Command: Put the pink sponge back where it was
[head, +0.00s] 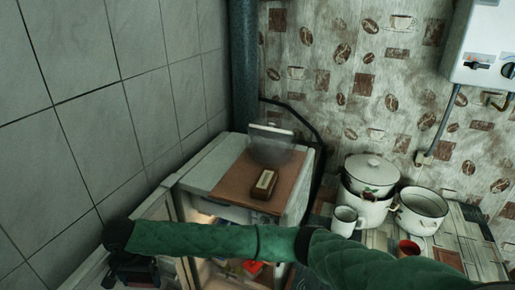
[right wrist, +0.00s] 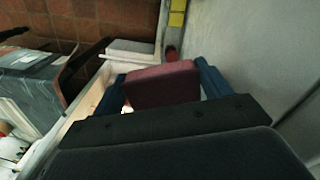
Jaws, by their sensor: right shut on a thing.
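The pink sponge (right wrist: 162,86) looks dark red in the dim right wrist view. It sits between the two blue fingers of my right gripper (right wrist: 163,88), which is shut on it. In the head view my right arm in a green sleeve reaches across to the lower left, and the right gripper (head: 136,272) is beside the open front of the low cabinet, near the tiled wall. The sponge cannot be made out in the head view. My left gripper is not in view.
White enamel pots (head: 368,205) and a mug (head: 346,221) stand at right. A grey wall (right wrist: 285,90) is close to the gripper.

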